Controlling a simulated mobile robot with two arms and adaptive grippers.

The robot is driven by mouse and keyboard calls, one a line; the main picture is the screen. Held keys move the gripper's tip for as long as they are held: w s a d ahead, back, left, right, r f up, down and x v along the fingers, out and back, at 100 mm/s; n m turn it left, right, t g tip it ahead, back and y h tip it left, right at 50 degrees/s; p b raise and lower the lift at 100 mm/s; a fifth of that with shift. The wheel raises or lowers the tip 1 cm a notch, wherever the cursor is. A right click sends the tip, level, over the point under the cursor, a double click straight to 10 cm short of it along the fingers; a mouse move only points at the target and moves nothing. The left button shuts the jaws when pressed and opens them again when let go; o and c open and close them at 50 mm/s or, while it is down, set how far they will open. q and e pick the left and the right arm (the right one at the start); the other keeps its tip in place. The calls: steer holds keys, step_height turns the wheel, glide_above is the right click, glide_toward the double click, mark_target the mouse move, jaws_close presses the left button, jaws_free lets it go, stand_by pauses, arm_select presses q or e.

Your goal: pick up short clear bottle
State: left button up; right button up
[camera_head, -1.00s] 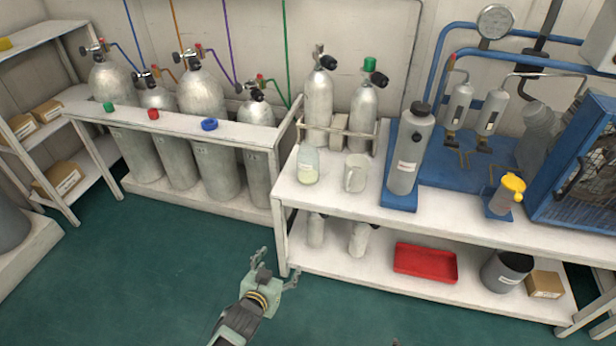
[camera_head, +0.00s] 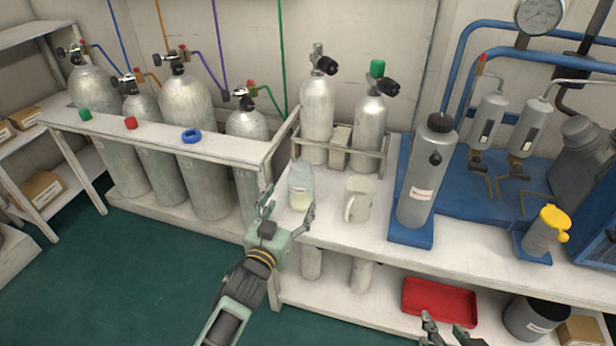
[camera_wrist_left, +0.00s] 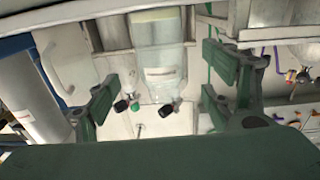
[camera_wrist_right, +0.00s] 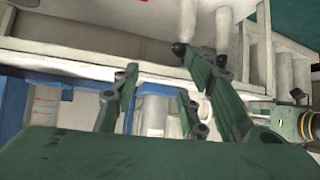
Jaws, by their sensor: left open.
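The short clear bottle (camera_head: 301,187) stands upright on the white bench top near its left end, with pale contents low inside. My left gripper (camera_head: 288,206) is open just in front of it, at about bench-top height. In the left wrist view the bottle (camera_wrist_left: 160,52) appears beyond and between the spread fingers (camera_wrist_left: 158,97), apart from them. My right gripper (camera_head: 452,328) is at the bottom edge of the head view, in front of the lower shelf. Its fingers look apart and empty in the right wrist view (camera_wrist_right: 158,85).
A grey bottle (camera_head: 421,180) on a blue base (camera_head: 409,234) stands further right. Two small cylinders (camera_head: 317,112) are racked behind. The lower shelf holds a red tray (camera_head: 440,299).

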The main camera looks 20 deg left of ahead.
mark_target(296, 192)
arm_select(q)
steer(key=w, duration=0.2)
steer(key=shift+w+d+r, duration=0.1)
steer(key=shift+w+r, duration=0.05)
steer(key=shift+w, duration=0.15)
steer(key=w+b, duration=0.2)
steer(key=w, duration=0.3)
steer(key=shift+d+r, duration=0.1)
steer(key=shift+w, duration=0.25)
arm_select(e)
steer(key=w+a+r+t+y, duration=0.1)
steer(key=w+a+r+t, duration=0.2)
steer(key=w+r+t, duration=0.3)
step_height(296, 192, up, 4)
steer(key=shift+r+y, duration=0.2)
steer(key=shift+y, duration=0.2)
arm_select(q)
steer(key=shift+c, duration=0.5)
steer(key=c, duration=1.1)
steer(key=shift+c, duration=0.4)
steer(key=shift+r, duration=0.2)
arm_select(e)
steer(key=shift+d+f, duration=0.1)
